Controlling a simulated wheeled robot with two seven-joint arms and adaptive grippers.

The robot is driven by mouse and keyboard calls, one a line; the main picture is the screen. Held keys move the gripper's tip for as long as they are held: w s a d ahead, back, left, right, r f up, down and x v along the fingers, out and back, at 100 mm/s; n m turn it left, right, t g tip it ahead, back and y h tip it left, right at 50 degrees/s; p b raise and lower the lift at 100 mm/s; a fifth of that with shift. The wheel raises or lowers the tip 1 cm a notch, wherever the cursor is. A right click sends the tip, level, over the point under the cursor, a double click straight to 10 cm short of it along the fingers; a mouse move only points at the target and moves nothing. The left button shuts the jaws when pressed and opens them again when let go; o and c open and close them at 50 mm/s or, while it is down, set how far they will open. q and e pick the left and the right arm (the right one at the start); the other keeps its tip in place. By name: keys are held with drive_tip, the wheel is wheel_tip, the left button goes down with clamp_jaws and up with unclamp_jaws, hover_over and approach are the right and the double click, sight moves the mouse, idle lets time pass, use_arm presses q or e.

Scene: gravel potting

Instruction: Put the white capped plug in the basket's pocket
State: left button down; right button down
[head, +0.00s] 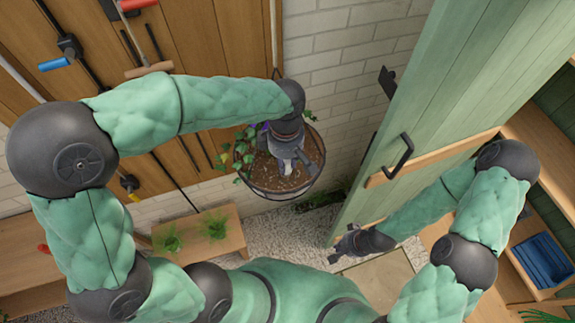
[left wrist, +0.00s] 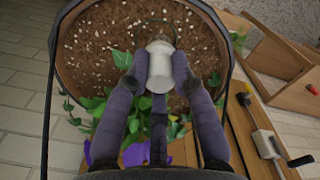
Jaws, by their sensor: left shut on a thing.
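The white capped plug (left wrist: 159,62) is between the fingertips of my left gripper (left wrist: 160,72) in the left wrist view. The gripper is shut on it. In the head view my left gripper (head: 285,145) reaches down over the hanging basket (head: 277,195), and the white plug (head: 288,166) shows below it. The basket's rim (left wrist: 61,62) surrounds brown soil with white specks. A small dark patch shows just past the plug's far end; I cannot tell whether it is the pocket, or whether the plug touches the soil. My right gripper (head: 343,245) is low, away from the basket; its jaw opening is unclear.
Leafy plants with purple flowers (left wrist: 103,152) fill the near side of the basket. A white brick wall (head: 340,55) stands behind it, and a green door (head: 440,120) is to the right. A wooden bench (head: 215,215) with small plants is below left.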

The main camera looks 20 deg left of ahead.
sight(288, 169)
use_arm(q)
drive_tip(key=shift+w+d+f, duration=0.1)
drive_tip(key=shift+f, duration=0.85)
drive_tip(key=shift+w+d+f, duration=0.1)
drive_tip(key=shift+f, duration=0.85)
drive_tip(key=shift+f, duration=0.1)
drive_tip(key=c, duration=1)
unclamp_jaws()
drive_tip(key=shift+c, duration=0.2)
wheel_tip(288, 169, up, 12)
drive_tip(key=shift+r, duration=0.15)
